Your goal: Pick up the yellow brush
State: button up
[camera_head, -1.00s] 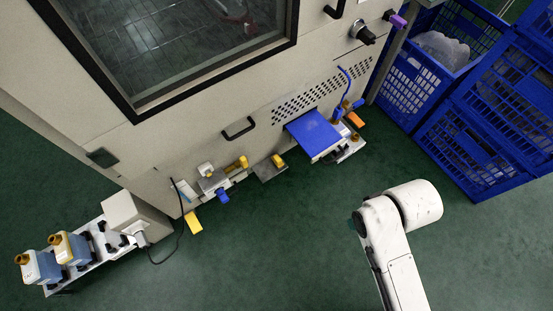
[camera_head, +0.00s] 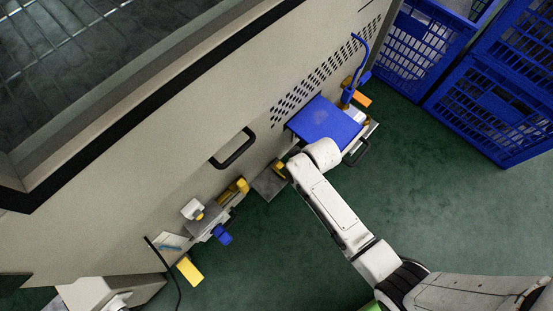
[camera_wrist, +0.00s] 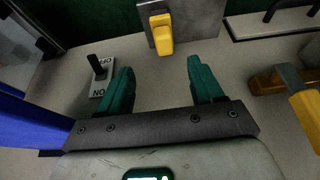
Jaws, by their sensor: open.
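Several yellow parts are on the machine front; I cannot tell for sure which is the brush. In the wrist view, a yellow piece (camera_wrist: 162,34) on a grey metal plate (camera_wrist: 191,19) lies just beyond my gripper (camera_wrist: 160,78), roughly in line with the gap between its teal fingers. The fingers are apart with nothing between them. The head view shows the yellow piece (camera_head: 278,169) by the end of my arm, another yellow part (camera_head: 237,187) to its left, and a yellow block (camera_head: 190,270) at lower left. My fingers are hidden in the head view.
The machine's beige panel (camera_head: 150,180) has a black handle (camera_head: 233,148). A black switch (camera_wrist: 97,64) is left of my fingers. Blue crates (camera_head: 490,110) stand at right; the green floor (camera_head: 260,260) is clear.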

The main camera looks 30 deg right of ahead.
aim_at(281, 166)
jog(key=b+x, duration=0.2)
jog(key=x, duration=0.3)
jog(key=shift+w+f, duration=0.15)
jog(key=shift+a+b+x, duration=0.15)
jog(key=shift+b+x, duration=0.8)
jog(key=shift+x, duration=0.35)
jog(key=shift+a+b+x, duration=0.15)
jog(key=shift+b+x, duration=0.75)
jog(key=shift+x, duration=0.4)
jog(key=c, duration=1.2)
